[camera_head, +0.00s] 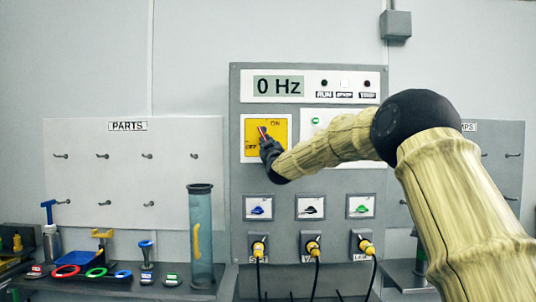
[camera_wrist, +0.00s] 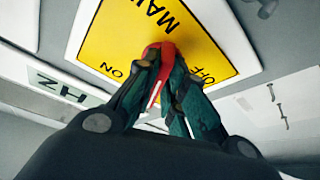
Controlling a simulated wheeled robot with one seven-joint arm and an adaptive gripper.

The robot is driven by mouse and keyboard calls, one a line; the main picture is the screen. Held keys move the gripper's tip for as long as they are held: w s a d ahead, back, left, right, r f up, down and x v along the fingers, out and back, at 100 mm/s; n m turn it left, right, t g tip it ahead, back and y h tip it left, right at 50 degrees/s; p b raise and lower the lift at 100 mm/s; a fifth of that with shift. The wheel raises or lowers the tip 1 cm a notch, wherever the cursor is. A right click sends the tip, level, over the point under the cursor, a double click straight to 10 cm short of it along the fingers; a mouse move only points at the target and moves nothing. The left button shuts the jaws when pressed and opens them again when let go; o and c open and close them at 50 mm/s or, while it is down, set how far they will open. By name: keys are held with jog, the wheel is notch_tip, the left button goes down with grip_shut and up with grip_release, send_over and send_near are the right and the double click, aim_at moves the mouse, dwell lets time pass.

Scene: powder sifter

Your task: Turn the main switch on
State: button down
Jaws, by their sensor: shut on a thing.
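The main switch is a red knob (camera_head: 262,130) with a white mark, on a yellow plate (camera_head: 281,130) at the upper left of the grey control panel. The plate has ON at its upper right and OFF at its lower left. In the wrist view the red knob (camera_wrist: 160,49) sits between the two fingers of my gripper (camera_wrist: 164,72), which is shut on it. The yellow plate (camera_wrist: 128,38) fills the area behind. The fingers hide part of the knob, and I cannot tell its exact angle.
The display (camera_head: 279,86) reads 0 Hz. Below are small switches (camera_head: 310,208) and yellow cable plugs (camera_head: 313,246). A blue clear tube (camera_head: 200,240) stands left of the panel on the bench. A pegboard labelled PARTS (camera_head: 130,175) hangs on the left wall.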

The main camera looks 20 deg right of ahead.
jog(key=m+h+b, duration=0.1)
jog(key=m+h, duration=0.1)
jog(key=m, duration=0.1)
jog(key=m+h+b, duration=0.1)
jog(key=m, duration=0.3)
jog(key=shift+a+f+h, duration=0.1)
jog(key=shift+a+h, duration=0.1)
jog(key=shift+h, duration=0.2)
jog(key=shift+m, duration=0.5)
jog(key=c, duration=1.5)
grip_release()
jog(key=v, duration=1.2)
jog(key=shift+g+h, duration=0.3)
jog(key=shift+h, duration=0.1)
jog(key=shift+a, duration=0.1)
